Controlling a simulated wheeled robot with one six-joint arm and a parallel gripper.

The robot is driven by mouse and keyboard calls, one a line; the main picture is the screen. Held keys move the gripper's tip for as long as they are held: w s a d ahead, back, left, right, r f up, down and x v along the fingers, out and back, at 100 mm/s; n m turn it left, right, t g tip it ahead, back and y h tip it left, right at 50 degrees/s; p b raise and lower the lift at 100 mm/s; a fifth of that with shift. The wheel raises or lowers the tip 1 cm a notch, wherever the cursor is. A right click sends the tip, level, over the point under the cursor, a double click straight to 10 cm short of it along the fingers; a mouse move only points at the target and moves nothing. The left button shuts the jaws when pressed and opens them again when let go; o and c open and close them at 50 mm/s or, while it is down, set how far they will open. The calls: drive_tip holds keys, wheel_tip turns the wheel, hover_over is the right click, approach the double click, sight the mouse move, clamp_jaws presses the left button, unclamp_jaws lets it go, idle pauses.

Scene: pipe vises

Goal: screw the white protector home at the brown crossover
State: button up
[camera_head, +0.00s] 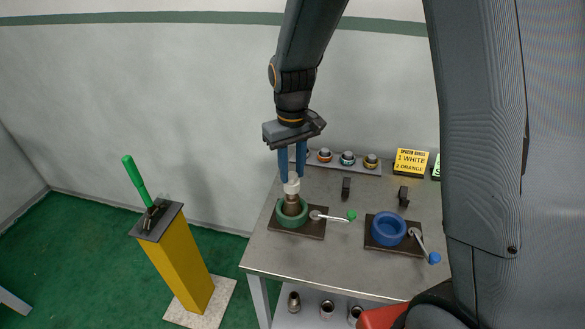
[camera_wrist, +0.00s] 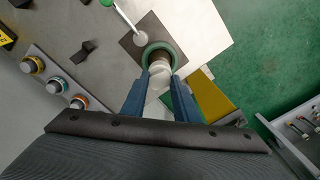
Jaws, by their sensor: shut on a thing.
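My gripper (camera_head: 291,172) is shut on the white protector (camera_head: 292,187), with its blue fingers on either side of it. The white protector also shows between the fingers in the wrist view (camera_wrist: 158,74). It sits upright at the top of the brown crossover (camera_head: 292,205); I cannot tell how far it is threaded on. The crossover stands in the green vise (camera_head: 282,219), which has a lever with a green knob (camera_head: 351,216). In the wrist view the green vise ring (camera_wrist: 174,50) surrounds the crossover, which is mostly hidden by the protector and fingers.
A blue vise (camera_head: 388,229) stands empty to the right on the metal table (camera_head: 330,262). Behind is a rack (camera_head: 335,164) with several ringed parts and a yellow sign (camera_head: 411,162). A yellow post (camera_head: 180,265) with a green-handled tool (camera_head: 136,180) stands left. More fittings (camera_head: 327,308) lie on the lower shelf.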

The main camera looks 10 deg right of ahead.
drive_tip(key=shift+f+b, duration=0.3)
drive_tip(key=shift+f, duration=1.15)
idle(1.1)
drive_tip(key=o, duration=1.1)
drive_tip(key=shift+o, duration=0.2)
wheel_tip(320, 180, up, 8)
drive_tip(key=shift+f+b, duration=0.1)
drive_tip(key=shift+b, duration=0.95)
drive_tip(key=s+d+f+m+t+b, duration=0.1)
drive_tip(key=s+d+f+m, duration=0.3)
drive_tip(key=s+d, duration=0.6)
drive_tip(key=s+f+b, duration=0.1)
drive_tip(key=s, duration=0.2)
drive_tip(key=shift+f, duration=0.15)
